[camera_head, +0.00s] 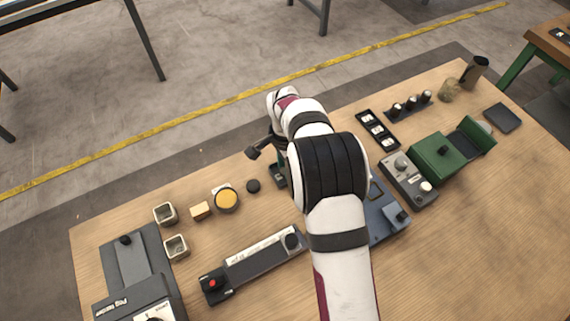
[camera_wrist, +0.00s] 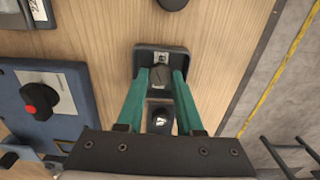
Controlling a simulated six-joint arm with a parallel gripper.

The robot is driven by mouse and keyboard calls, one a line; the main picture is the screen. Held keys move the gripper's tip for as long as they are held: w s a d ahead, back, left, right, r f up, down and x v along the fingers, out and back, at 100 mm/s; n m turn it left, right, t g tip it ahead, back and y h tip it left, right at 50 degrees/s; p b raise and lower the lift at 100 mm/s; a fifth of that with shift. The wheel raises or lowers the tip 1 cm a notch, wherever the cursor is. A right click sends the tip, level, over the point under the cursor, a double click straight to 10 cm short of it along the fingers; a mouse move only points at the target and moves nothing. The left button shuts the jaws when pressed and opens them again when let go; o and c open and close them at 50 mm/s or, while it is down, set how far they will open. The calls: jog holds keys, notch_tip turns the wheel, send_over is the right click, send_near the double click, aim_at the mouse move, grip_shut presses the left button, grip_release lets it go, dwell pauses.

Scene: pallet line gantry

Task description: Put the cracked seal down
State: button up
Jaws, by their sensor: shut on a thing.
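My gripper (camera_wrist: 163,74) has two teal fingers that are shut on a small dark grey round piece with a line across its face, which looks like the cracked seal (camera_wrist: 159,77). It shows between the fingertips in the wrist view. A dark, rimmed holder (camera_wrist: 163,49) with a small pale label lies around or under the fingertips. I cannot tell whether the seal touches it. A shiny round knob or ball on a dark piece (camera_wrist: 160,120) shows between the fingers, nearer the palm. In the head view my arm hides most of the gripper and the seal.
A blue device (camera_head: 387,222) and a grey control box (camera_head: 407,178) stand right of my arm. A long grey bar device (camera_head: 262,259) lies in front. Bare wood shows at the right front.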

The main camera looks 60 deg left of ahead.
jog(key=o, duration=0.6)
